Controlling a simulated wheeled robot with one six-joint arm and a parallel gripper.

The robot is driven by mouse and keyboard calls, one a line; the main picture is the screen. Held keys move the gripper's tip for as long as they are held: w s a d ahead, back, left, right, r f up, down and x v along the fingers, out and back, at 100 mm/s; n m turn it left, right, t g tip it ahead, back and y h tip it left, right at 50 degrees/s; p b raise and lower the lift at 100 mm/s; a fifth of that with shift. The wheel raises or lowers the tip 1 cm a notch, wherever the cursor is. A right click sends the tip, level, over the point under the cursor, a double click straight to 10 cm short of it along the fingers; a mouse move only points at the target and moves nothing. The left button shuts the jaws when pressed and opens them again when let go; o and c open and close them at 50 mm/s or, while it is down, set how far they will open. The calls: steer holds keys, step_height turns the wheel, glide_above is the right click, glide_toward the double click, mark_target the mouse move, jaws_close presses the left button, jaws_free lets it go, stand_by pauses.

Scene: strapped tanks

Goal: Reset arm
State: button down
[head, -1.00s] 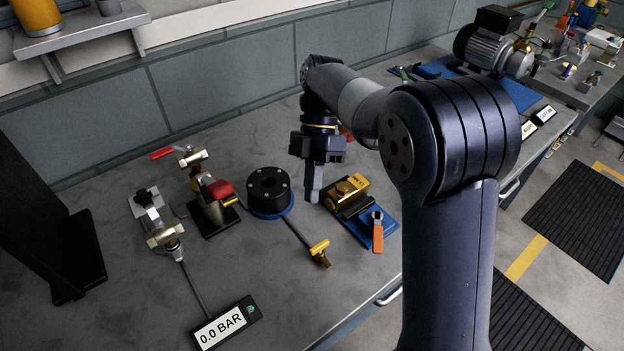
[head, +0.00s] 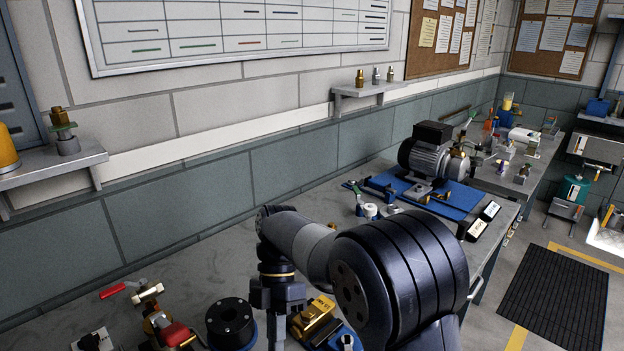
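My gripper (head: 277,325) hangs at the end of my folded arm, pointing down at the lower middle of the head view. It is over the bench, between a round black flanged part (head: 231,322) on its left and a brass block on a blue base (head: 314,316) on its right. The fingertips run to the bottom edge of the picture, so I cannot tell whether they are open or shut. I see nothing held.
A motor pump (head: 431,155) sits on a blue mat (head: 452,199) farther back. Wall shelves (head: 368,89) hold small brass fittings. Open floor with a black mat (head: 556,298) lies at the right.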

steer(key=shift+d+x, duration=0.15)
steer(key=shift+x, duration=1.1)
steer(key=shift+d+x, duration=0.1)
steer(key=shift+x, duration=1.1)
steer(key=shift+s, duration=0.1)
